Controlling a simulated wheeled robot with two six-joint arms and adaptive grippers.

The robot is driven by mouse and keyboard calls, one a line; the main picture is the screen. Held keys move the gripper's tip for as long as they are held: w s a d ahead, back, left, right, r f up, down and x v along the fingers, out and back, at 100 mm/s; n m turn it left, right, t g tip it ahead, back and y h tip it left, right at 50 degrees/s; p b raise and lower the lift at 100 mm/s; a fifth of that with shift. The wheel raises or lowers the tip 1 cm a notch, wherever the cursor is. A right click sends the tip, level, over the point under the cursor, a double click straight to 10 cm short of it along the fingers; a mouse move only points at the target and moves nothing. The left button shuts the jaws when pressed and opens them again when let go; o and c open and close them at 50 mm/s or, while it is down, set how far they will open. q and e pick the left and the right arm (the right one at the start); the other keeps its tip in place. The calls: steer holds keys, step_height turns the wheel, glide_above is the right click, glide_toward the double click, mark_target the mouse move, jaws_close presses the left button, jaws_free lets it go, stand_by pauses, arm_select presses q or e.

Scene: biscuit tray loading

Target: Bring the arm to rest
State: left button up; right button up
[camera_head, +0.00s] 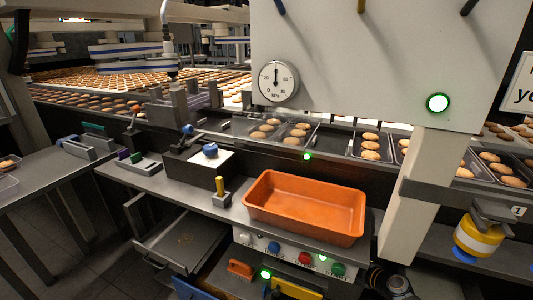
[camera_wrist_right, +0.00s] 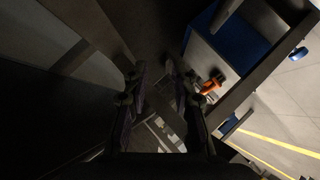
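My right gripper (camera_wrist_right: 159,85) shows in the right wrist view, its two dark fingers apart with an empty gap between them. It points down past dark metal frame parts, and I see nothing held. Neither of my grippers shows in the head view, so where the right one is relative to the bench cannot be told from there. My left gripper is not in any view.
An empty orange tray (camera_head: 305,207) sits on the bench by the control panel (camera_head: 290,257). Biscuit trays (camera_head: 375,146) line the conveyor behind. A white post (camera_head: 414,195) stands at right. In the wrist view, an orange object (camera_wrist_right: 211,84) lies near grey framework.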

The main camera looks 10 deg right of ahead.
steer(key=s+d+f+m+g+h, duration=0.1)
steer(key=s+f+m+g+h, duration=0.1)
steer(key=s+f+m+h, duration=0.85)
steer(key=s+a+f+m+g+y, duration=0.25)
steer(key=s+a+g, duration=0.2)
steer(key=s, duration=0.55)
steer(key=s+a+f+m+g+y, duration=0.2)
steer(key=s+a+f+g+y, duration=0.15)
steer(key=s+a, duration=0.45)
arm_select(q)
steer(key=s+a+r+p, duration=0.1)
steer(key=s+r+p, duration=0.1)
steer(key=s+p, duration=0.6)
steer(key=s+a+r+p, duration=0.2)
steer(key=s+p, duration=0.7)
steer(key=p, duration=0.6)
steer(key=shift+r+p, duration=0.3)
steer(key=shift+p, duration=0.1)
arm_select(e)
steer(key=s+d+r, duration=0.2)
steer(key=s, duration=0.8)
steer(key=s+d+r, duration=0.2)
steer(key=s, duration=0.8)
steer(key=shift+g+h, duration=0.3)
steer(key=shift+h, duration=0.15)
